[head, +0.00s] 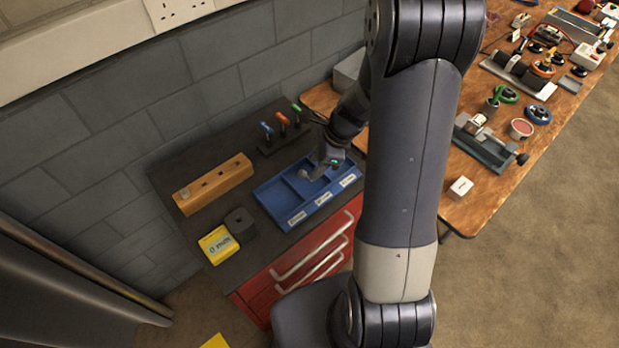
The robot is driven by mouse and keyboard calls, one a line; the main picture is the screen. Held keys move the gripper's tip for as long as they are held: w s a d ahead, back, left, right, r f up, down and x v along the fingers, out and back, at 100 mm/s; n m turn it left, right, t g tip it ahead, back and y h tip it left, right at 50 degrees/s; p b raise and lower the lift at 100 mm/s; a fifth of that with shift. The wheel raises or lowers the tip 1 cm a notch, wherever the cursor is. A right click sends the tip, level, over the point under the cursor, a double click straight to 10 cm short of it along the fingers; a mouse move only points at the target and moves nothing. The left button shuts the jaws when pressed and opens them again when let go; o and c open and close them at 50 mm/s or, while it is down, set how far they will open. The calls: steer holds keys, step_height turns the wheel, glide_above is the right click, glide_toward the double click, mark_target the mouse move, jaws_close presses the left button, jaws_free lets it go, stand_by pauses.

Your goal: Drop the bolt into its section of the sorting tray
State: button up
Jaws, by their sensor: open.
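The blue sorting tray (266,193) lies on the dark top of a red drawer cabinet. It has several sections, with white labels along its front edge that are too small to read. My gripper (318,172) is low over the tray, around its middle and right sections, with its jaws open. Small grey shapes show at the fingertips. I cannot tell whether one of them is the bolt, and I make out the bolt nowhere else. My arm hides part of the tray's right side.
A wooden block with holes (214,184) lies left of the tray. A dark grey block (240,224) and a yellow gauge (218,245) stand at front left. A rack of coloured-handled tools (281,134) stands behind the tray. A cluttered wooden bench (480,200) is at right.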

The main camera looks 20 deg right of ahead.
steer(key=v, duration=1)
steer(key=shift+d+r, duration=0.15)
steer(key=shift+r, duration=0.2)
steer(key=x, duration=1.1)
steer(key=shift+r+p, duration=2.55)
steer(key=shift+r, duration=0.35)
